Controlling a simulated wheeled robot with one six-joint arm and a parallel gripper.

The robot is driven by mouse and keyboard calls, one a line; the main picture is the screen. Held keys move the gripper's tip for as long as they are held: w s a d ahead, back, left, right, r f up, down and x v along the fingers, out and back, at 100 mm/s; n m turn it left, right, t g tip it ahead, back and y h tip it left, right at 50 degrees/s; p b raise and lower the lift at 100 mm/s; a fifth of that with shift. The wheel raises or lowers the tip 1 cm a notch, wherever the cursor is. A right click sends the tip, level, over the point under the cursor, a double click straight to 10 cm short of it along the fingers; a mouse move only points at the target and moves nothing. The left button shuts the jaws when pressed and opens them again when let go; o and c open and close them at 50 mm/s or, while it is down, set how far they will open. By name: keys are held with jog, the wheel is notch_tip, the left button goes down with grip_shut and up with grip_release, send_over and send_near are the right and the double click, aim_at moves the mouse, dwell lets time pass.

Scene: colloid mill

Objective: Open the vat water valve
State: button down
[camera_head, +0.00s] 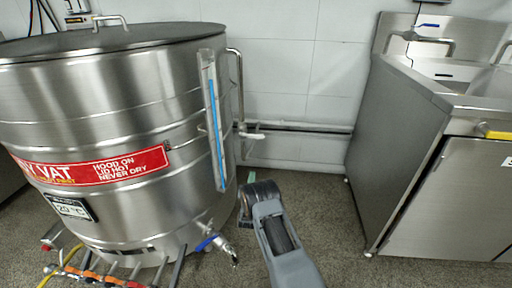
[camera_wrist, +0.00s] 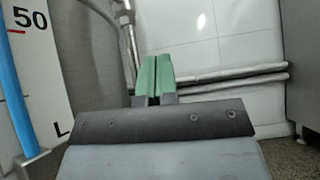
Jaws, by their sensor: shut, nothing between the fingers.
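The large steel vat (camera_head: 110,120) fills the left of the head view. A vertical pipe (camera_head: 238,85) runs down its right side to a fitting with a pale handle (camera_head: 250,135) near the wall. A tap with a blue lever (camera_head: 207,243) sits low on the vat's front. The frames do not label either as the water valve. My gripper (camera_head: 250,177) is in front of the wall, right of the vat and below the pale-handled fitting. In the wrist view its green fingers (camera_wrist: 153,76) are shut and empty, right of the pipe (camera_wrist: 127,35).
A sight gauge with a blue column (camera_head: 214,125) stands on the vat's side, close left of my gripper. Horizontal pipes (camera_head: 305,127) run along the wall. A steel cabinet (camera_head: 400,150) stands at right. Hoses and small valves (camera_head: 95,275) lie low at left. Floor between vat and cabinet is clear.

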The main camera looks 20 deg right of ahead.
jog(key=shift+r, duration=0.1)
jog(key=b, duration=0.3)
send_near(256, 137)
jog(key=w+d+r, duration=0.1)
jog(key=w+d, duration=0.2)
jog(key=w, duration=0.2)
jog(key=shift+r+b, duration=0.3)
jog(key=shift+r, duration=0.95)
